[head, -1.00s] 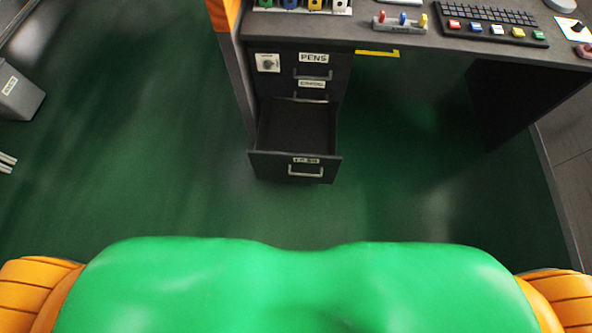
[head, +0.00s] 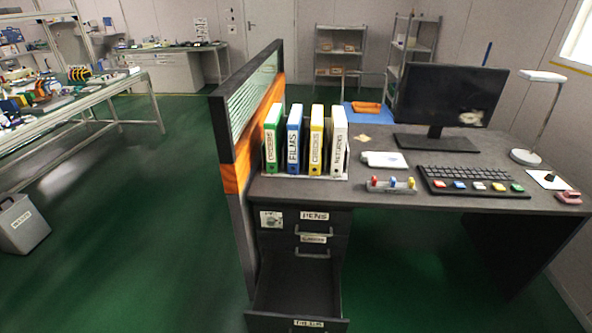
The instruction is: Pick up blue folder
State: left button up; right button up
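The blue folder (head: 294,139) is a binder labelled FILMS. It stands upright in a white rack (head: 305,177) on the left end of the desk, between a green folder (head: 273,138) and a yellow folder (head: 316,140). A white folder (head: 338,142) labelled RETURNS stands at the right end of the row. Neither of my grippers shows in the head view.
A partition (head: 246,130) with an orange lower part rises directly left of the folders. The lowest drawer (head: 295,282) of the desk pedestal is pulled open. The desk (head: 440,190) holds a monitor (head: 452,97) and keyboard (head: 460,180).

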aim_at(295, 121)
jog(key=i+j+u, duration=0.15)
jog(key=j+u, duration=0.2)
jog(key=i+j+u, duration=0.2)
jog(key=j+u, duration=0.15)
jog(key=i+j+u, duration=0.2)
jog(key=j+u, duration=0.25)
jog(key=i+j+u, duration=0.15)
jog(key=u, duration=0.25)
jog(key=i+j+u, duration=0.2)
jog(key=u, duration=0.25)
jog(key=i+l+z, duration=0.1)
jog(key=i+z, duration=0.7)
jog(key=i+j+z, duration=0.35)
jog(key=i, duration=0.15)
jog(key=i+l+z, duration=0.1)
jog(key=i+z, duration=0.45)
jog(key=z, duration=0.2)
jog(key=i+z, duration=0.4)
jog(key=i+j+z, duration=0.15)
jog(key=z, duration=0.25)
jog(key=i+z, duration=0.15)
jog(key=z, duration=0.3)
jog(key=i+z, duration=0.15)
jog(key=z, duration=0.3)
jog(key=i+j+z, duration=0.1)
jog(key=z, duration=0.4)
jog(key=i+j+z, duration=0.15)
jog(key=z, duration=0.3)
